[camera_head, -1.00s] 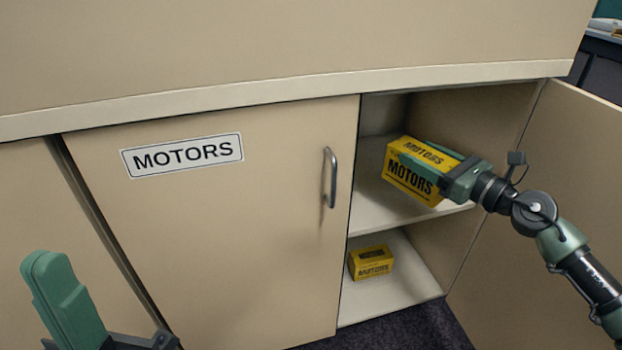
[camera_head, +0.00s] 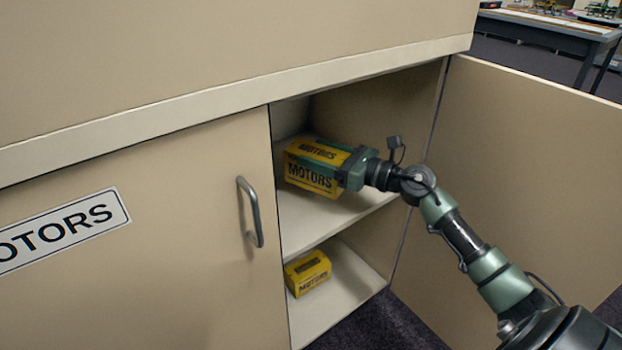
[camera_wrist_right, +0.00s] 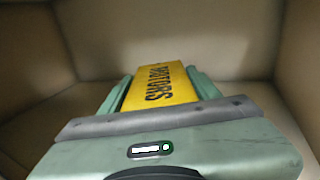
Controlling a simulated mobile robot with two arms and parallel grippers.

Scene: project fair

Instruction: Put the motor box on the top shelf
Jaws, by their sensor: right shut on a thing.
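A yellow motor box (camera_head: 312,176) marked MOTORS is inside the open cabinet, at the top shelf (camera_head: 310,219). My right gripper (camera_head: 328,155) reaches in from the right and is shut on this box, with a green finger along its side. In the right wrist view the box (camera_wrist_right: 160,84) sits between the two green fingers. I cannot tell for sure whether the box rests on the shelf or hangs just above it. A second, smaller-looking yellow motor box (camera_head: 307,272) stands on the lower shelf (camera_head: 345,300). My left gripper is out of view.
A closed cabinet door (camera_head: 150,270) with a handle (camera_head: 250,212) and a MOTORS label (camera_head: 60,230) is at the left. The open door (camera_head: 530,150) stands at the right, behind my right arm. A table (camera_head: 560,28) is at the far upper right.

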